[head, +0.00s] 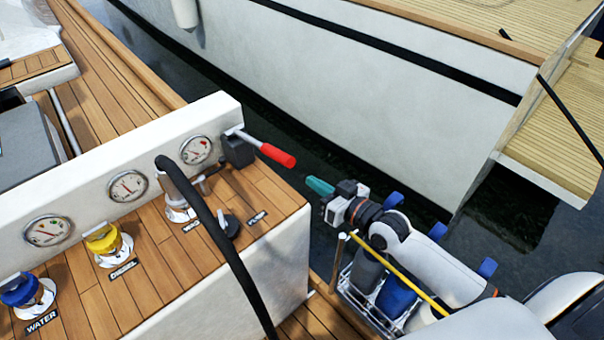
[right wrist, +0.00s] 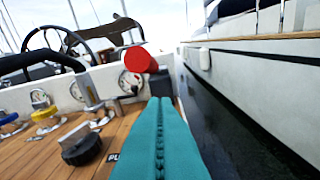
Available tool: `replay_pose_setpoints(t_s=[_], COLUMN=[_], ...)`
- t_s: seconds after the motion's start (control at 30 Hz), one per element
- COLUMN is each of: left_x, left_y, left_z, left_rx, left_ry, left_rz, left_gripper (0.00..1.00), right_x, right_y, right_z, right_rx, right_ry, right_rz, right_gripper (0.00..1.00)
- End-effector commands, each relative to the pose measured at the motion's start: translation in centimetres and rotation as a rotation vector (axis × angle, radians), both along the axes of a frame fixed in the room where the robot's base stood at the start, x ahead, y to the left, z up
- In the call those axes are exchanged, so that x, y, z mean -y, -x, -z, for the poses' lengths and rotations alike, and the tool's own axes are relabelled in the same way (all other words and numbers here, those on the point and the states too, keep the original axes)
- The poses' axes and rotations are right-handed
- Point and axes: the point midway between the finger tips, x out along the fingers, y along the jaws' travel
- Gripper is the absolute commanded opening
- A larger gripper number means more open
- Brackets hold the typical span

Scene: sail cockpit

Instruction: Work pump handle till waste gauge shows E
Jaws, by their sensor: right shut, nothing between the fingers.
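The pump handle (head: 272,151) is a metal lever with a red grip, set on a dark pump body (head: 237,150) at the right end of the white console. Its red end (right wrist: 141,60) shows ahead of the fingers in the right wrist view. My right gripper (head: 312,187) has teal fingers, shut and empty, a little right of and apart from the red grip. The fingers (right wrist: 160,110) lie together in the right wrist view. The waste gauge is likely the rightmost round gauge (head: 196,150); its reading is too small to tell. My left gripper is out of view.
A black hose (head: 222,240) runs from the waste fitting (head: 180,208) over the console edge. A yellow diesel cap (head: 102,238), a blue water cap (head: 20,290) and a loose black cap (head: 229,224) are on the wooden top. A white hull (head: 400,90) lies across dark water.

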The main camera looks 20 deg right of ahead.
Motion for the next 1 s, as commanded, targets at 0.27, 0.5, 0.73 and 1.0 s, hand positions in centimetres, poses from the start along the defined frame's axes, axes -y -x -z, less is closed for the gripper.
replay_pose_setpoints(t_s=[0.27, 0.5, 0.73, 1.0], left_x=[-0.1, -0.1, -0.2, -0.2], left_y=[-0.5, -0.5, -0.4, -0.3], left_z=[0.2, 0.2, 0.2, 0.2], left_rx=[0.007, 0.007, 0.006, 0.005], left_ry=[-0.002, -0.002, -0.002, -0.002], left_rz=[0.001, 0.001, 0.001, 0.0], left_gripper=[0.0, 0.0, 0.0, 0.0], right_x=[1.1, 1.1, 1.1, 1.1], right_y=[2.3, 2.4, 2.4, 2.4], right_z=[-0.3, -0.4, -0.5, -0.5], right_rx=[0.005, 0.006, 0.007, 0.007], right_ry=[0.0, 0.0, -0.001, -0.001], right_rz=[0.001, 0.001, 0.001, 0.001], right_gripper=[0.0, 0.0, 0.0, 0.0])
